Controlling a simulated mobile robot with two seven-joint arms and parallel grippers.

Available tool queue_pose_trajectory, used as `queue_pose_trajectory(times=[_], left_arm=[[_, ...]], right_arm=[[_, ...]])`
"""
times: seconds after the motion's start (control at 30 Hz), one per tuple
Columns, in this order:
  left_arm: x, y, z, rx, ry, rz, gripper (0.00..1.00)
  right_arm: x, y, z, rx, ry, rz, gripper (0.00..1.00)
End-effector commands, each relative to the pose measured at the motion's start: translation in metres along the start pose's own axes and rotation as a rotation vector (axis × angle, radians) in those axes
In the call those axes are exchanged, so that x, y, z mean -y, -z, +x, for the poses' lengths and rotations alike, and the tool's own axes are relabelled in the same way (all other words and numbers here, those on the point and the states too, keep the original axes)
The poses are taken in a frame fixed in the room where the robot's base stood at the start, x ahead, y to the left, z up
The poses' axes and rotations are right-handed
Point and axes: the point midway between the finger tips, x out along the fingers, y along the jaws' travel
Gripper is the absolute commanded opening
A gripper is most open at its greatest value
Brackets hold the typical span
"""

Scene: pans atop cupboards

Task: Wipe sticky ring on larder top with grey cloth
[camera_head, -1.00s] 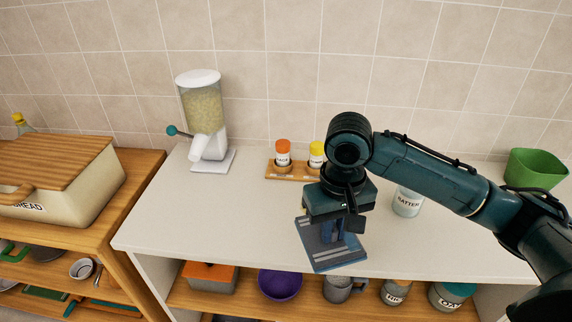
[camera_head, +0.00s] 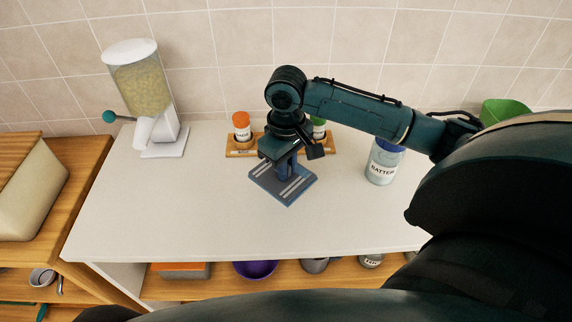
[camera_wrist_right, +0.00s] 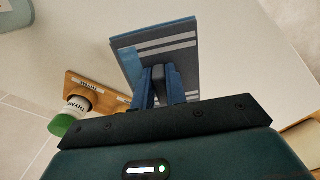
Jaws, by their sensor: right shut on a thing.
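My right gripper (camera_head: 286,171) is shut on the grey cloth (camera_head: 268,182), a flat blue-grey square with pale stripes. The cloth is over the middle of the white larder top (camera_head: 200,215), just in front of the spice rack; I cannot tell for sure whether it touches the surface. No sticky ring shows; the cloth and arm hide part of the top. My left gripper is not in view.
A wooden spice rack (camera_head: 240,152) with an orange-lidded jar (camera_head: 242,127) and a green-lidded jar (camera_wrist_right: 74,112) stands behind the cloth. A dispenser (camera_head: 145,95) stands back left, a labelled batter jar (camera_head: 382,165) to the right. The top's front left is clear.

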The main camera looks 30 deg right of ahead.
Motion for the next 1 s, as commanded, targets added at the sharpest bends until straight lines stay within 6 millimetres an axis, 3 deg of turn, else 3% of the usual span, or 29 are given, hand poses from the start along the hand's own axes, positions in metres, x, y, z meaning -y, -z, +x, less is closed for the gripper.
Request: queue_pose_trajectory(times=[0.17, 0.6, 1.0], left_arm=[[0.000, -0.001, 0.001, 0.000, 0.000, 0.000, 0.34], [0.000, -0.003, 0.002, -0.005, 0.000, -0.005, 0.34], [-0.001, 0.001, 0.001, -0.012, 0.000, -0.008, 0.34]], right_arm=[[0.000, 0.000, 0.007, 0.001, 0.000, 0.000, 0.00], [0.000, 0.000, 0.046, 0.000, 0.000, 0.000, 0.00], [0.000, 0.000, 0.048, -0.001, 0.000, 0.000, 0.00]])
